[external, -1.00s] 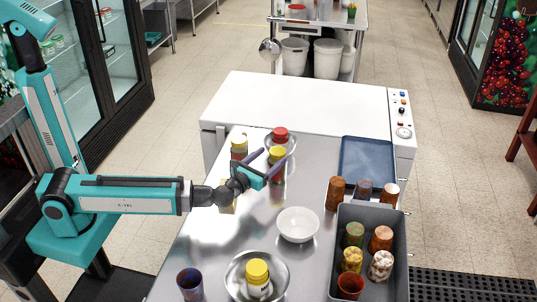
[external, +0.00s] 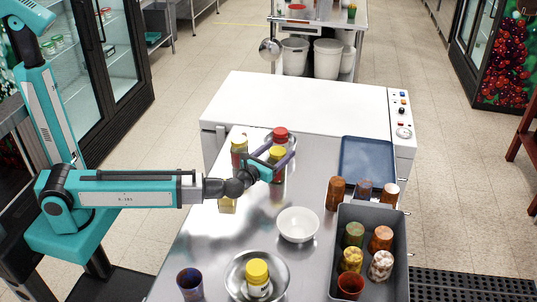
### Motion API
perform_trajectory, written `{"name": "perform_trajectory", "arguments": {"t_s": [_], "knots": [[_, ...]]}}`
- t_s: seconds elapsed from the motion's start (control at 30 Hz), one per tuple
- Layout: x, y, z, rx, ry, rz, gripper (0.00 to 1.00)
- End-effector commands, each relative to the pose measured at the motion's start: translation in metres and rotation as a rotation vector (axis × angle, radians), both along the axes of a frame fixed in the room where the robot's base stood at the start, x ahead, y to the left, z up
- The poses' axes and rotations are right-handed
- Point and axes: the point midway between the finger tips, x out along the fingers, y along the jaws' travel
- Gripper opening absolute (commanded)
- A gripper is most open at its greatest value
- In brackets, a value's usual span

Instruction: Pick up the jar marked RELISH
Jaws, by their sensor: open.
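No label is readable at this size, so I cannot tell which jar is marked RELISH. A yellow-lidded jar (external: 277,154) with a dark red body stands near the back of the steel table. My gripper (external: 281,147) is open at this jar, with one finger on each side of its lid in the picture. I cannot tell whether they touch it. A red-lidded jar (external: 280,134) stands just behind, on a metal plate. Another yellow-lidded jar (external: 239,144) stands to the left. A fourth jar, also yellow-lidded (external: 257,272), stands on a round metal plate (external: 233,287) at the front.
A white bowl (external: 298,226) sits mid-table. A grey bin (external: 397,238) of several jars and cups stands right, with a blue tray (external: 367,158) behind. Several brown containers (external: 336,190) stand between them. A patterned cup (external: 190,284) is front left. A small yellowish item (external: 228,205) lies under my arm.

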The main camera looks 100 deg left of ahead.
Motion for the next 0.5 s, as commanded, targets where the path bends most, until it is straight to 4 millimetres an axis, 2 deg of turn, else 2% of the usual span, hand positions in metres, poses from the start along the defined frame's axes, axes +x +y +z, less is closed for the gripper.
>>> {"name": "perform_trajectory", "arguments": {"t_s": [0.2,0.5], "knots": [[0.0000,-0.0001,0.0000,0.000,0.000,0.000,0.68],[0.0000,-0.0001,0.0001,0.000,0.000,0.000,0.18]]}}
